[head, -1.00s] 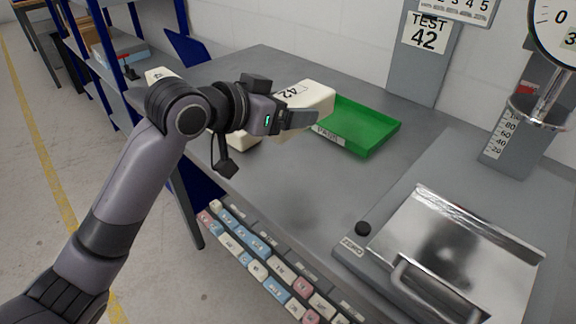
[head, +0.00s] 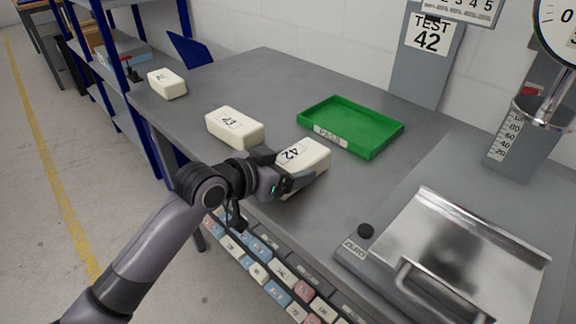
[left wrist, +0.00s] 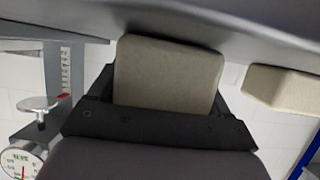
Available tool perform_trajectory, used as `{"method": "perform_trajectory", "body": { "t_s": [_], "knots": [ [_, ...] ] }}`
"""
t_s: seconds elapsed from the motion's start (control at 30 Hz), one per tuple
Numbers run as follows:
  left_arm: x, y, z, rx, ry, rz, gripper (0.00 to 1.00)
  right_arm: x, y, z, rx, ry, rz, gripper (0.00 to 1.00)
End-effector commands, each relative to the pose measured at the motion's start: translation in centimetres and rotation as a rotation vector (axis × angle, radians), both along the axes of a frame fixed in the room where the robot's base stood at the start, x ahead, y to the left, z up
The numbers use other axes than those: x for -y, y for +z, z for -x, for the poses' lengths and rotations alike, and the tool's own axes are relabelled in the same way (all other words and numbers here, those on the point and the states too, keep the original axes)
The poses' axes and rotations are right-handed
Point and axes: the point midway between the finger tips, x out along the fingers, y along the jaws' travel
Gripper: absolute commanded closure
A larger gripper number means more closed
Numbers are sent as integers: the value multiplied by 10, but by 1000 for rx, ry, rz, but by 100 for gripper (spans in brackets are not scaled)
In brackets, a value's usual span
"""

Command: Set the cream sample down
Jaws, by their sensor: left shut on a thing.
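The cream sample (head: 306,158), a cream block labelled 42, is held in my left gripper (head: 296,183) in front of the green tray. The gripper is shut on it, with the near finger across its front side. In the left wrist view the sample (left wrist: 168,75) fills the space between the fingers. The sample is low over the grey table (head: 262,83); I cannot tell whether it touches. Its underside and far side are hidden. My right gripper is not in view.
A green tray (head: 366,146) with a label lies empty behind the held sample. Another cream block (head: 235,127) lies to its left, and a further one (head: 167,84) near the left edge. A metal-lidded device (head: 458,252) with a black knob (head: 365,230) stands at right.

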Motion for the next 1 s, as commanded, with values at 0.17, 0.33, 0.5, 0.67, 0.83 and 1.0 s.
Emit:
{"method": "perform_trajectory", "body": {
  "t_s": [0.17, 0.33, 0.5, 0.67, 0.83, 1.0],
  "knots": [
    [0, -3, 0, 0, 0, 0, 50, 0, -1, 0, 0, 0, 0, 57],
    [0, -2, 0, -1, 0, 1, 0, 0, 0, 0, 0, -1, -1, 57],
    [0, -1, 0, 0, 0, 0, 0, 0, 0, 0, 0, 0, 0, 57],
    [-5, 3, 4, -1, 1, 0, 0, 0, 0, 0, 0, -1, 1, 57],
    [-20, 12, 19, 0, 1, -2, 0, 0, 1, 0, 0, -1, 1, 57],
    [-39, 23, 38, 2, 1, -2, 0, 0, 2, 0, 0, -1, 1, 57]
  ]
}}
